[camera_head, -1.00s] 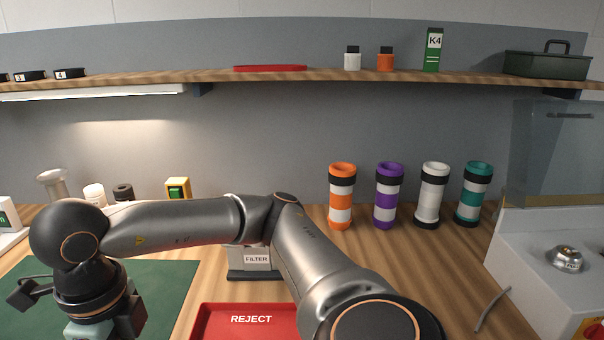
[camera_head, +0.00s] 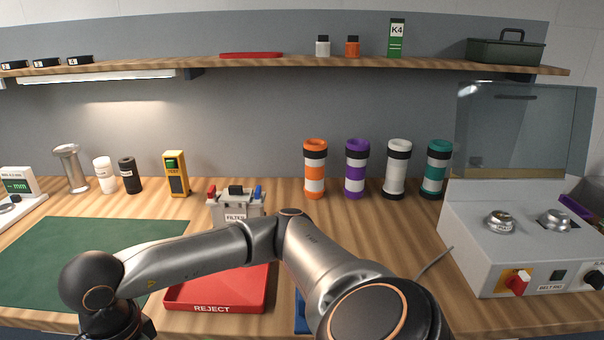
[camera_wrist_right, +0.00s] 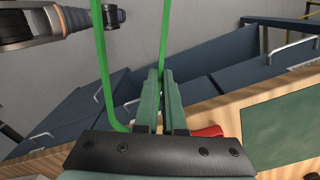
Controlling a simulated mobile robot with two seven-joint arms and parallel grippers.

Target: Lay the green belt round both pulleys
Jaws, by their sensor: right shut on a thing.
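The green belt (camera_wrist_right: 165,45) shows in the right wrist view as a loop with two long strands. My right gripper (camera_wrist_right: 160,75) is shut on it; the belt's far end runs out of the picture. In the head view my right arm reaches across to the left, and its gripper is below the picture edge. The two silver pulleys (camera_head: 500,222) and (camera_head: 556,220) sit side by side on top of the grey belt rig (camera_head: 500,262) at the right, bare of any belt. My left gripper does not show in the head view.
A clear raised guard (camera_head: 525,130) stands behind the pulleys. A red switch (camera_head: 517,282) is on the rig's front. The red reject tray (camera_head: 235,295) lies partly behind my arm. Several striped tubes (camera_head: 356,168) stand left of the rig. The green mat (camera_head: 70,255) is empty.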

